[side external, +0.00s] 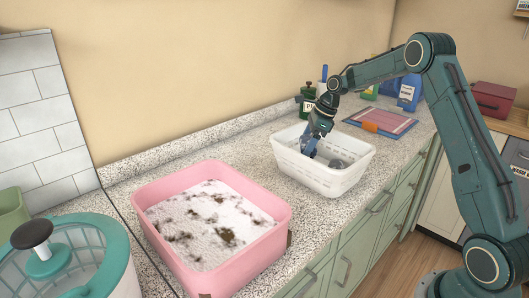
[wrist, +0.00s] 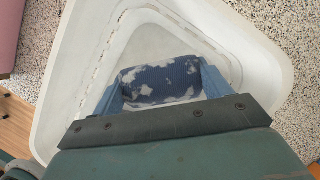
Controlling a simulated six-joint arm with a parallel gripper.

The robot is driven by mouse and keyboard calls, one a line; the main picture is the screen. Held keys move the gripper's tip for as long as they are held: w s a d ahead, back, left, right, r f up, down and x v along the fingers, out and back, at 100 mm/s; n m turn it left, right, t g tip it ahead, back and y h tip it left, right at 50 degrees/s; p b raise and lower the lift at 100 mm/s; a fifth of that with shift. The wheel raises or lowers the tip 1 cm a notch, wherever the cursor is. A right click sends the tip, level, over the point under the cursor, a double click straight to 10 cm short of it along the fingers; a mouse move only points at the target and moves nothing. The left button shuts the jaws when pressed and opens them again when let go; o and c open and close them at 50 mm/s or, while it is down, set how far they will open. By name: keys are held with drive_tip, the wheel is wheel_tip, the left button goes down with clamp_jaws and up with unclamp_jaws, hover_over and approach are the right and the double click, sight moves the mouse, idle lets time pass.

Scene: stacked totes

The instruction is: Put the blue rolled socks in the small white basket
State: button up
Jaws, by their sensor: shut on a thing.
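The blue rolled socks (wrist: 160,82), dark blue with white patches, sit between the two blue fingers of my gripper (wrist: 162,90) in the wrist view. My gripper is shut on them. The small white basket (wrist: 85,50) surrounds the socks and fingers in that view. In the side view my gripper (side external: 310,147) points down into the white basket (side external: 325,178), with the fingertips below the rim. Greyish items show inside the basket beside the fingers. Whether the socks touch the basket floor I cannot tell.
A pink tub (side external: 213,255) with white, dirt-specked contents stands left of the basket. A teal-rimmed container (side external: 75,250) is at front left. Behind the basket are a green bottle (side external: 307,100), a red-and-blue board (side external: 380,122) and a blue jug (side external: 409,93).

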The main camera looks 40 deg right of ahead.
drive_tip(key=shift+f, duration=2.05)
drive_tip(key=shift+f, duration=0.1)
drive_tip(key=o, duration=1)
drive_tip(key=v, duration=1.2)
